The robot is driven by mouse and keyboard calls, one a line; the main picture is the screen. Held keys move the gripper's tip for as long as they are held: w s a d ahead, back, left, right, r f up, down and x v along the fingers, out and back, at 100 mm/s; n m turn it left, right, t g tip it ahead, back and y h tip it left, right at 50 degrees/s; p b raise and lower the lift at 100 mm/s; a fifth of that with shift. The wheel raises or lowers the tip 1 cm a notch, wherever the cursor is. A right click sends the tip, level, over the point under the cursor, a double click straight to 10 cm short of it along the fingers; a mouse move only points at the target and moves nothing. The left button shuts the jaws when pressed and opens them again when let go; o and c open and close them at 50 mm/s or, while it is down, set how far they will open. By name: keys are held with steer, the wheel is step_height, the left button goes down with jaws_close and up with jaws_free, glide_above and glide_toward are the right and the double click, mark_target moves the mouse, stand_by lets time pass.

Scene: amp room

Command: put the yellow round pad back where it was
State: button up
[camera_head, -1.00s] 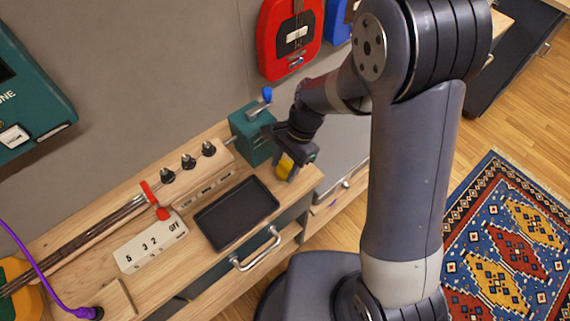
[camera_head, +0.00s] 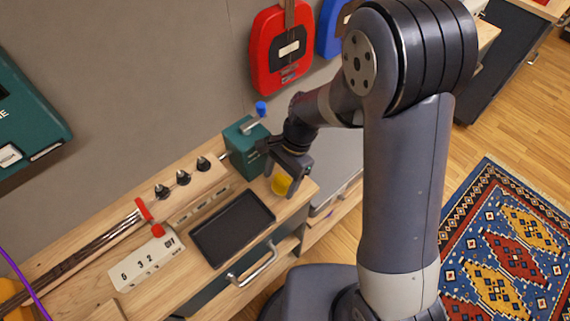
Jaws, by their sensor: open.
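The yellow round pad (camera_head: 281,183) is at the right end of the wooden bench, just right of the black tray. My gripper (camera_head: 280,178) is open around or right beside it, with a finger on either side. Part of the pad is hidden by the gripper, and I cannot tell whether the pad rests on the bench top. The teal box (camera_head: 245,150) with a blue-knobbed lever stands just behind and left of the gripper.
The black tray (camera_head: 232,228) lies on the wooden bench (camera_head: 190,283). A white block with numbers (camera_head: 146,262) and a rail with several black knobs (camera_head: 183,178) stand to the left. A red guitar (camera_head: 287,47) hangs on the wall behind.

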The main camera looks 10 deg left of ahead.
steer(key=v, duration=1.1)
steer(key=shift+r, duration=0.4)
